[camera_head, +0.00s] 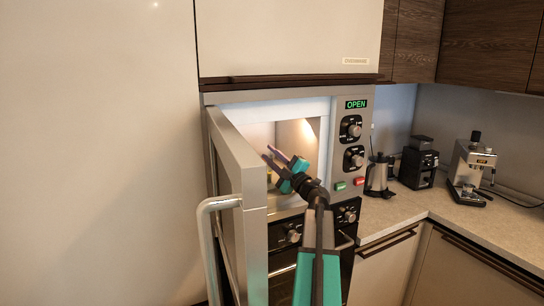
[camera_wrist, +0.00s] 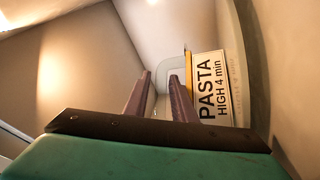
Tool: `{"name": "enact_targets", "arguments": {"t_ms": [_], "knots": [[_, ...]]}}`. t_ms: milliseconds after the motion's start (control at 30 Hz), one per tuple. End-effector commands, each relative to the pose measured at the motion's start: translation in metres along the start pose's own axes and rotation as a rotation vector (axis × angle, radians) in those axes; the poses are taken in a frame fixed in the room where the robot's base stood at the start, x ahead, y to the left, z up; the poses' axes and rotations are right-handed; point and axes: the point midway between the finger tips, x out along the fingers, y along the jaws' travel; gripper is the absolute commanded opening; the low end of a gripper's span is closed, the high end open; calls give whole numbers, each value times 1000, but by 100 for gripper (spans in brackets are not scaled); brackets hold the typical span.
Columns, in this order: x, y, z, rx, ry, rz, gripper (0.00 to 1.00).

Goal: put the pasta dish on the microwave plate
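The microwave (camera_head: 284,108) is built into the cabinet, with its door (camera_head: 240,170) swung open to the left and its display reading OPEN. My gripper (camera_head: 270,153) is at the lit cavity opening. In the wrist view, its two dark fingers (camera_wrist: 164,78) are apart with a gap between them. The pasta dish shows there by its white label (camera_wrist: 212,90), reading "PASTA HIGH 4 min", just right of the fingers. A yellow edge and a pale part lie beside the fingertips. I see nothing clearly gripped. The microwave plate cannot be made out clearly, so the dish's support is uncertain.
The door handle (camera_head: 207,225) sticks out at the left of my arm. Knobs and green and red buttons (camera_head: 349,184) are on the right panel. Cavity walls surround the gripper closely.

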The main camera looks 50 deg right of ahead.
Motion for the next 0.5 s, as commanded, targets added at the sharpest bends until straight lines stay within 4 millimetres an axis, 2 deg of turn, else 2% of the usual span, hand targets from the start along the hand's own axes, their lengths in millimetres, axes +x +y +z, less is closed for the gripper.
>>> {"name": "enact_targets", "arguments": {"t_ms": [33, 267, 500], "knots": [[-2, -12, 5, -2, -8, -16, 35], [-5, -13, 6, -4, -11, -18, 35], [-24, -12, 6, -5, -12, -15, 35]]}}
